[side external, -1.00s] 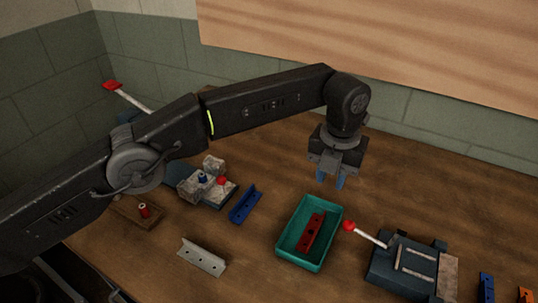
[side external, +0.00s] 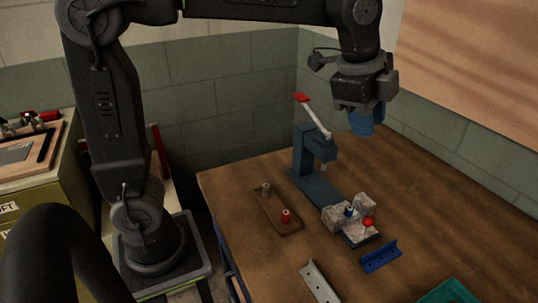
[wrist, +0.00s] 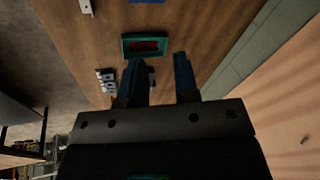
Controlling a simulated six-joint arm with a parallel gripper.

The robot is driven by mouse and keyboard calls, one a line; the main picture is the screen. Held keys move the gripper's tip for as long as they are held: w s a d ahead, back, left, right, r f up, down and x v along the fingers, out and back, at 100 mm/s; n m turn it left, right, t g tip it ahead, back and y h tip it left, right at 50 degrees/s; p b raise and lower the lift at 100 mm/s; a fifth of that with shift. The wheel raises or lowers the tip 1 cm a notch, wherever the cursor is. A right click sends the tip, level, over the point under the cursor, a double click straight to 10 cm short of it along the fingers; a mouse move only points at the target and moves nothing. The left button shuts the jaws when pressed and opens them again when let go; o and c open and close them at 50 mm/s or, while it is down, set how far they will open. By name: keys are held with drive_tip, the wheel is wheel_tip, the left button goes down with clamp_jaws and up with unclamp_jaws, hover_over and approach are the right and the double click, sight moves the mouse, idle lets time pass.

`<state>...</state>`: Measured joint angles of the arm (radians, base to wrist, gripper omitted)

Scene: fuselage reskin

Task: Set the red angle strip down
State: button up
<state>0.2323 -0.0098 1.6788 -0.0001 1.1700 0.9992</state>
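The red angle strip (wrist: 146,45) lies inside the teal tray (wrist: 124,50), seen in the wrist view beyond my fingertips. In the side view only a corner of the tray (side external: 449,290) shows at the bottom right edge, and the strip is out of frame. My gripper (side external: 366,121) is high above the table in the side view, well apart from the tray. In the wrist view its two blue fingers (wrist: 159,58) are spread with nothing held between them.
A blue angle strip (side external: 380,256) and a silver angle strip (side external: 319,283) lie on the table. A blue lever tool (side external: 312,160) with a red handle stands behind the grey blocks (side external: 347,214). A wooden block (side external: 277,211) holds a small red piece. The table's right side is clear.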

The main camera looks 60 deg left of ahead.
drive_tip(key=s+a+f+n+t, duration=0.1)
drive_tip(key=s+a+f+n, duration=0.3)
drive_tip(key=s+n, duration=0.3)
drive_tip(key=s+a+f+n+t, duration=0.1)
drive_tip(key=s+a+f+n, duration=0.3)
drive_tip(key=s+n, duration=0.3)
drive_tip(key=s+a, duration=0.1)
drive_tip(key=s, duration=0.2)
drive_tip(key=shift+s+y, duration=0.15)
drive_tip(key=shift+y, duration=0.25)
